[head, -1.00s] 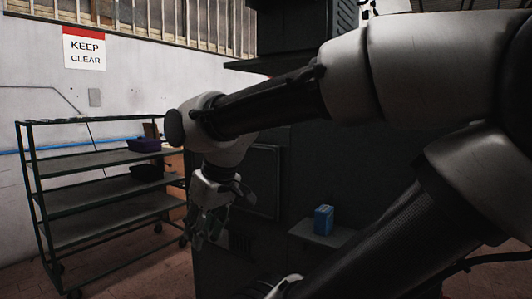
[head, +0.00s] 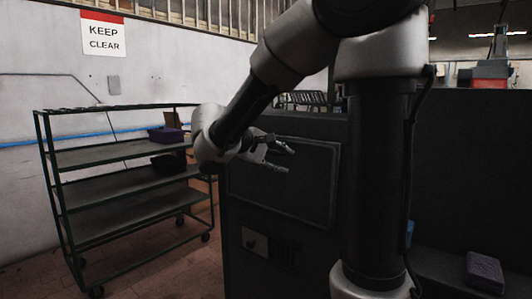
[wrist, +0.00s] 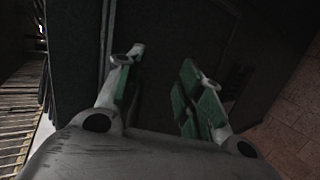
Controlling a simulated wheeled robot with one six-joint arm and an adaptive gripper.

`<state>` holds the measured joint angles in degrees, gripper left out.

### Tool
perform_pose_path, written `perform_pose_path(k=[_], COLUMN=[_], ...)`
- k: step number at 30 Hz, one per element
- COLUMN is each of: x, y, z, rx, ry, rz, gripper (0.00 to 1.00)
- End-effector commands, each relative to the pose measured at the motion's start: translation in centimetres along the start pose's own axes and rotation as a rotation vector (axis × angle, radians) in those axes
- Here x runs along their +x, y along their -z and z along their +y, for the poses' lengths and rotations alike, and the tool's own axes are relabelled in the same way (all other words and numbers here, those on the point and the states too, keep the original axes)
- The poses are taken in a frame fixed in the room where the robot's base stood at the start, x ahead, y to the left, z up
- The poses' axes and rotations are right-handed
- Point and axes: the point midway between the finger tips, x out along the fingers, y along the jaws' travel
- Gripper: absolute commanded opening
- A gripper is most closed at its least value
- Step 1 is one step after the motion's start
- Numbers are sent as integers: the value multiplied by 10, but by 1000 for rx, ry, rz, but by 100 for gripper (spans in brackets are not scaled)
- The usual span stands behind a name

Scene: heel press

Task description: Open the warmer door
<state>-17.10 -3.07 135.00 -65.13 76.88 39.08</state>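The warmer (head: 245,275) is a dark cabinet in the middle of the head view. Its door (head: 300,195) is a flat dark panel in a raised frame and looks closed. I cannot make out a handle. My gripper (head: 284,160) is in front of the upper part of the door, pointing right; I cannot tell whether it touches. The wrist view shows my gripper (wrist: 163,72) open, its green-padded fingers apart with only dark surface seen between them.
A purple block (head: 484,271) lies on a low dark ledge at the lower right. Brick floor (head: 165,262) is bare between rack and warmer.

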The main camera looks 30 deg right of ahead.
Motion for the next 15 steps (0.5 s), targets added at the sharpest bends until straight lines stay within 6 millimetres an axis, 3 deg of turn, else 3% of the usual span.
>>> perform_pose_path(k=[1,3,6,10,15], x=[-8,-20,-32,-30,-2], y=[24,51,75,86,90], z=[-2,-1,-3,-1,7], rx=[-20,-26,-28,-26,-26], ry=[-76,-163,-239,-273,-272], rz=[32,80,131,154,151], gripper=[37,37,37,37,37])
